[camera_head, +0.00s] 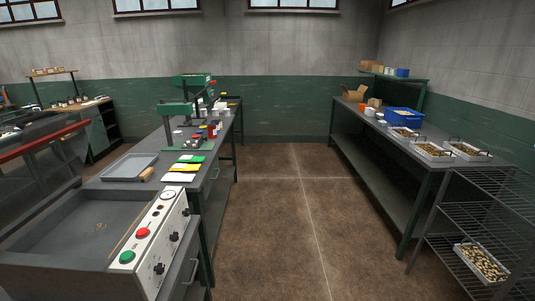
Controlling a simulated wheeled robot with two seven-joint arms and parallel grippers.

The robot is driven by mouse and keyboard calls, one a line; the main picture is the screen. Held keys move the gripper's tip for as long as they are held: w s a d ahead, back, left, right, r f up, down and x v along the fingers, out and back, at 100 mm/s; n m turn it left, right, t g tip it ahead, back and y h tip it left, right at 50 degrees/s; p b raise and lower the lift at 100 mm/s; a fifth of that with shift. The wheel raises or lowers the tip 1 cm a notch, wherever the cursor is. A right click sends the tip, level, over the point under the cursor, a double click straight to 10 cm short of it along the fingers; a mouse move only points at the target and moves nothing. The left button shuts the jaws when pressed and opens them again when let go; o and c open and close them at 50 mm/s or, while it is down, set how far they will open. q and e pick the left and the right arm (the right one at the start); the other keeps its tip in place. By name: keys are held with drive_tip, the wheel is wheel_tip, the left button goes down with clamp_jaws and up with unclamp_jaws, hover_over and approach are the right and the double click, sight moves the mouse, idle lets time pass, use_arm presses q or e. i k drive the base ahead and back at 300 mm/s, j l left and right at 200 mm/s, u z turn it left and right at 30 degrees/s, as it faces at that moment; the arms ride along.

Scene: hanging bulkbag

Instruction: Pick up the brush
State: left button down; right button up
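A small tan, wooden-looking item (146,174) that could be the brush lies on the left workbench (188,180), at the right front corner of a shallow grey tray (130,167). It is too small to tell its bristles or exact shape. No other thing that I can make out as a brush shows. Neither my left gripper nor my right gripper is in view.
A grey machine with a control panel (153,240) stands at the front left. Coloured cards (182,169) and a green press (178,112) are on the left bench. A right bench (385,138) holds trays, with a wire rack (475,215) nearer. The floor between (290,220) is clear.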

sight(145, 176)
drive_tip(key=u, duration=0.95)
drive_tip(key=i+l, duration=0.2)
drive_tip(key=l, duration=0.2)
